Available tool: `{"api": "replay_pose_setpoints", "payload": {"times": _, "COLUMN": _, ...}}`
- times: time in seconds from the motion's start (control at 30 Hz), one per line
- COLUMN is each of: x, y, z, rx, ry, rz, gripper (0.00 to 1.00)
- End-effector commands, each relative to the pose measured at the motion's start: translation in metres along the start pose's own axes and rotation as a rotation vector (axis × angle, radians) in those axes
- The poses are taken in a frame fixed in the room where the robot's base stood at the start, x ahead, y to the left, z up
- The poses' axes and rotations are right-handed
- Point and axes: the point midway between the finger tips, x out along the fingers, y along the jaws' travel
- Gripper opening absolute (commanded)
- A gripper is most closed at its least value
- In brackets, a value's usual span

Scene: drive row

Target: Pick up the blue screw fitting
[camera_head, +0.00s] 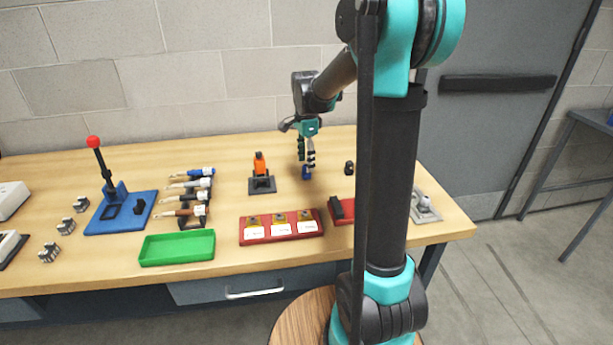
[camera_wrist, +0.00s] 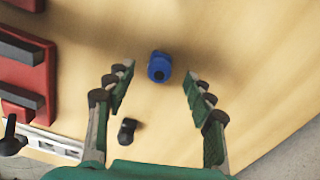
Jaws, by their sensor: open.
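The blue screw fitting (camera_wrist: 159,66) stands on the wooden table, near the top middle of the wrist view. In the head view the blue fitting (camera_head: 307,173) is small and sits just below my gripper (camera_head: 306,164). In the wrist view my gripper (camera_wrist: 158,78) is open, with one finger on each side of the fitting and clear gaps between. The fingers do not touch it. How high the fingertips are above the table is hard to tell.
A small black fitting (camera_wrist: 127,130) stands close by, also seen in the head view (camera_head: 349,167). An orange and black device (camera_head: 261,172) is to the left. A red tray (camera_head: 281,239) and a green tray (camera_head: 177,260) lie nearer the front edge.

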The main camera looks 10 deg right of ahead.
Motion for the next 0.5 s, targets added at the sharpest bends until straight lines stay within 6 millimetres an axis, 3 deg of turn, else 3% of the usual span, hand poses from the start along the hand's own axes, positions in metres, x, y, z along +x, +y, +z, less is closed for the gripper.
{"api": "replay_pose_setpoints", "payload": {"times": 0.2, "x": 0.03, "y": 0.0, "z": -0.001, "rx": 0.0, "ry": 0.0, "rz": 0.0, "gripper": 0.54}}
{"api": "replay_pose_setpoints", "payload": {"times": 0.5, "x": 0.036, "y": 0.001, "z": -0.001, "rx": 0.0, "ry": 0.0, "rz": 0.0, "gripper": 0.54}}
